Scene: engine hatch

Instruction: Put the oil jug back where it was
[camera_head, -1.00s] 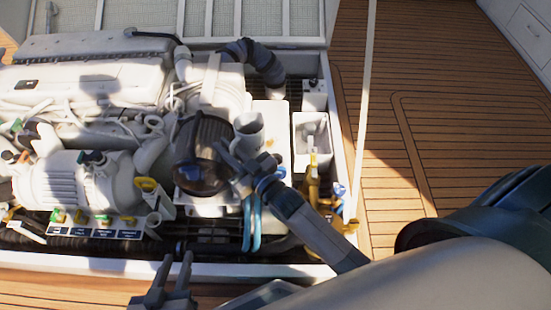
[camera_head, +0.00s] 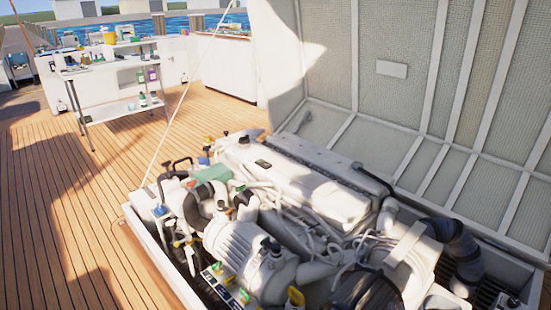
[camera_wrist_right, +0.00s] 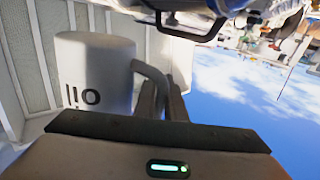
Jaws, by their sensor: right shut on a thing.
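The oil jug (camera_wrist_right: 92,80) is a pale grey cylinder with dark lettering that appears upside down in the right wrist view. Its curved handle (camera_wrist_right: 150,72) reaches to my right gripper (camera_wrist_right: 161,98), whose two dark fingers are shut on it. The jug is off any visible surface. I cannot make out the jug or either gripper in the head view. My left gripper is not in view.
The open engine bay with its white engine (camera_head: 290,185) fills the lower right of the head view. The raised hatch lid (camera_head: 400,110) stands behind it. A workbench (camera_head: 120,66) with several bottles stands far left. Open wooden deck (camera_head: 60,170) lies between.

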